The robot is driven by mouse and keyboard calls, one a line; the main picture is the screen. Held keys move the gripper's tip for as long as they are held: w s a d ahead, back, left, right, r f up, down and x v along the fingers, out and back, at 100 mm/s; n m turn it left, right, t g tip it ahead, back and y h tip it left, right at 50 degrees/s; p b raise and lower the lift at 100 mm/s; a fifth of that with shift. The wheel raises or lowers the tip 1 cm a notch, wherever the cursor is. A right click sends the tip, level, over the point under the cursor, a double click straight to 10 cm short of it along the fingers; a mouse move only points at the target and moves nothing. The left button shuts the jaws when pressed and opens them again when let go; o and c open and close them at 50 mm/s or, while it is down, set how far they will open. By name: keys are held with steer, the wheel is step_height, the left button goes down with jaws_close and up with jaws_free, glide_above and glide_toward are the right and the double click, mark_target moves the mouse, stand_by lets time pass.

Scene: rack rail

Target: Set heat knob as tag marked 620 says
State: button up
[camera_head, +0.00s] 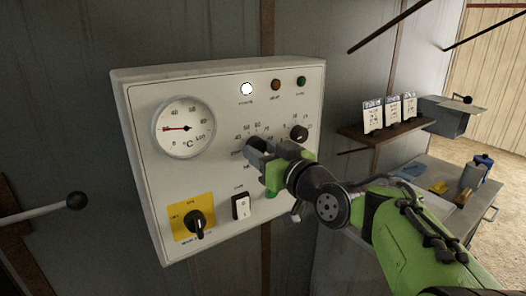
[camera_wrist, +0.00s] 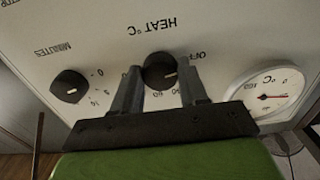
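The heat knob (camera_wrist: 160,70) is a round black dial with a white mark, under the words HEAT °C in the wrist view. Its mark points right in that upside-down view, near the low end of the scale by OFF. My gripper (camera_wrist: 158,84) has one finger on each side of the knob and looks open; I cannot tell whether the fingers touch it.
The white control panel (camera_head: 190,85) carries a gauge (camera_head: 184,127), a minutes knob (camera_head: 299,132), a rocker switch (camera_head: 241,206) and a rotary switch (camera_head: 197,222) on a yellow plate. The white lamp (camera_head: 247,89) looks lit. A bench (camera_head: 425,185) stands at right.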

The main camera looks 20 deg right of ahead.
steer(key=c, duration=0.4)
steer(key=shift+c, duration=0.2)
